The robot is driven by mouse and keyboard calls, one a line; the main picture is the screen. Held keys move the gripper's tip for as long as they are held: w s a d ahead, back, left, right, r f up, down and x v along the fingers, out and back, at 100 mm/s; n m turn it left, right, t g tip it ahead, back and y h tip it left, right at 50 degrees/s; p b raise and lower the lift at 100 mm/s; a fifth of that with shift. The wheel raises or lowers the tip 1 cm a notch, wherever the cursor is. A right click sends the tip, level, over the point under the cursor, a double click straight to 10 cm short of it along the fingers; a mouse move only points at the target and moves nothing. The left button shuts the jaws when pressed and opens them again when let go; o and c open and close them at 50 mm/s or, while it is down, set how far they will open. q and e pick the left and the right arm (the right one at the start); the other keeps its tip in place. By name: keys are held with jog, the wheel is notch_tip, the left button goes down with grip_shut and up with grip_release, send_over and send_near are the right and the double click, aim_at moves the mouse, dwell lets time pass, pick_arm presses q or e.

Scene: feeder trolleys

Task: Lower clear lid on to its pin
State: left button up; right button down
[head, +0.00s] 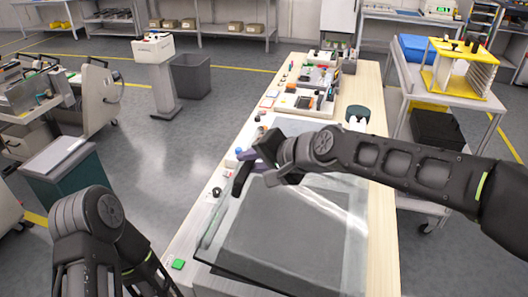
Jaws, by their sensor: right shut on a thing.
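The clear lid (345,212) is a large see-through pane over a dark grey flat area on the long bench. It looks tilted, with its left edge raised. My right arm reaches in from the right across the pane. My right gripper (243,176) is at the lid's far left corner and is shut on the lid's edge there. The gripper body hides part of that corner. I cannot make out the pin. My left arm hangs at the lower left, away from the lid, and its gripper is outside the picture.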

jog(key=shift+w+a+f, duration=0.15)
jog(key=shift+a+f, duration=0.1)
jog(key=shift+a, duration=0.15)
jog(key=c, duration=1.5)
grip_release()
jog(key=shift+o, duration=0.8)
jog(key=shift+a, duration=0.1)
jog(key=shift+o, duration=0.3)
jog(key=shift+f, duration=0.1)
